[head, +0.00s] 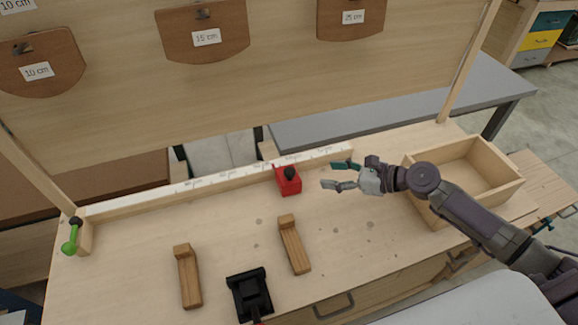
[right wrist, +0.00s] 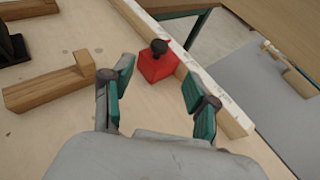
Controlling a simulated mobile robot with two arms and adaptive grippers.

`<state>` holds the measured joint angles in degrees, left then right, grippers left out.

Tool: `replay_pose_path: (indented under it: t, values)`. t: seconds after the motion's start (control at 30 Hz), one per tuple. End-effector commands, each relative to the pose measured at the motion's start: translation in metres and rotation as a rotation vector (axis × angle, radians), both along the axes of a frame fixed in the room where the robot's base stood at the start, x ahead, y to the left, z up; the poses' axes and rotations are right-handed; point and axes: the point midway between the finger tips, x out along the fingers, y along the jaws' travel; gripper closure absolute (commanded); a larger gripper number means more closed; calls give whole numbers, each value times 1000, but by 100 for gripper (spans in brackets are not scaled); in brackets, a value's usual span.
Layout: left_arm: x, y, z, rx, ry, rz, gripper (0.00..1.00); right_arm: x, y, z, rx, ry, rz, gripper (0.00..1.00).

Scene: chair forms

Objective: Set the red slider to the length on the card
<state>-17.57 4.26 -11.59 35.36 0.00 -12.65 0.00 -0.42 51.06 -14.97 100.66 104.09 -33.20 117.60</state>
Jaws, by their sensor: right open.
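The red slider (head: 287,180), a red block with a black knob, sits against the white ruler rail (head: 230,178) along the back of the bench. It also shows in the right wrist view (right wrist: 156,68), ahead of the fingertips. My right gripper (head: 343,175) is open and empty, just right of the slider and apart from it. Cards reading 10 cm (head: 37,71), 15 cm (head: 206,37) and 25 cm (head: 353,17) are on the board above. A card at the top left edge (head: 17,5) also reads 10 cm. The ruler's numbers are too small to read. My left gripper is not visible.
An open wooden box (head: 463,152) stands at the right end of the bench. Two wooden L-shaped pieces (head: 188,278) (head: 294,246) and a black clamp-like tool (head: 249,294) lie at the front. A green handle (head: 70,238) is at the rail's left end.

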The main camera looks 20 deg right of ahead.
Motion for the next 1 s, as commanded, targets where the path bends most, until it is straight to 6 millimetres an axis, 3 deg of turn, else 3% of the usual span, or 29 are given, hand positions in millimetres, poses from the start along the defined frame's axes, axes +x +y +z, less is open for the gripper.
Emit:
replay_pose_path:
  t: [0.2,0.5,1.0]
  values:
    - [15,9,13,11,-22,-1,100,31,33,-13,5,-3,1,42]
    - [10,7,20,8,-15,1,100,65,70,-37,2,-2,0,42]
    - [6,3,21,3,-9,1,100,76,82,-45,0,-2,2,42]
